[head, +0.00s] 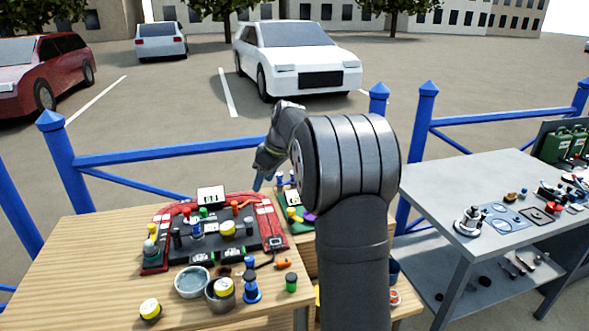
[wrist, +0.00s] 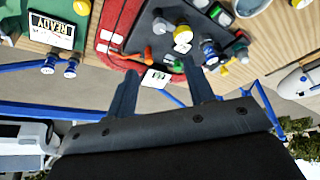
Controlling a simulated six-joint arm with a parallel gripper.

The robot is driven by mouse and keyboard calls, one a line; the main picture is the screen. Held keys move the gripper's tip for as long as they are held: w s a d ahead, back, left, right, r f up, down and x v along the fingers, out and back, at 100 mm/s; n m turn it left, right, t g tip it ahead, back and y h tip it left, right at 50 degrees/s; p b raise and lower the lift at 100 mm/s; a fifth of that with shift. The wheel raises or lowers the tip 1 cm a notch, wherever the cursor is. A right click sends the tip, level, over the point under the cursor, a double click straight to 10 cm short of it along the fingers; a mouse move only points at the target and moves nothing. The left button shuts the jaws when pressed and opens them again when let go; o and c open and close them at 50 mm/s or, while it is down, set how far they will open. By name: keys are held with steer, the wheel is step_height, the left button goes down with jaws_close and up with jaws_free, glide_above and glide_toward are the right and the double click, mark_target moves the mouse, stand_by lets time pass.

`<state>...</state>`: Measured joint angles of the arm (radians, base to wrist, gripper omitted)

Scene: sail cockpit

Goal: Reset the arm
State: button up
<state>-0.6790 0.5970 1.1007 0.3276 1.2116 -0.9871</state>
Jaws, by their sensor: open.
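My gripper (head: 262,178) shows in the head view at the end of my raised dark grey arm, small and partly hidden by the wrist. It hangs near the back edge of the wooden table (head: 100,260), close to the blue railing. In the wrist view my gripper (wrist: 163,80) has two dark fingers standing wide apart, with nothing between them. A white card (wrist: 155,79) shows behind the gap, apart from the fingers. My arm hides part of the area right of the wooden table in the head view.
A red and dark panel (head: 265,215) with coloured knobs lies on the table. A grey bowl (head: 192,282), a yellow-topped pot (head: 221,295) and a blue piece (head: 251,288) stand in front. Blue railing (head: 150,152) runs behind. A grey table (head: 440,190) with parts stands right.

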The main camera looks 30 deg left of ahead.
mark_target(249, 219)
steer(key=x, duration=1.7)
steer(key=shift+a+f, duration=0.1)
steer(key=shift+a, duration=0.05)
steer(key=shift+s+f, duration=0.1)
steer(key=shift+m+t, duration=0.3)
steer(key=shift+m, duration=0.5)
steer(key=m+t, duration=0.1)
steer(key=m, duration=0.3)
steer(key=shift+s, duration=0.1)
steer(key=shift+s+a+m+t+h, duration=0.1)
steer(key=shift+m+t+h, duration=0.45)
steer(key=shift+m, duration=1.05)
steer(key=shift+s+a+m+t+h, duration=0.1)
steer(key=shift+m+t+h, duration=0.45)
steer(key=shift+m, duration=1.05)
steer(key=shift+s+d+r, duration=0.15)
steer(key=shift+d+r, duration=0.05)
steer(key=shift+r, duration=0.5)
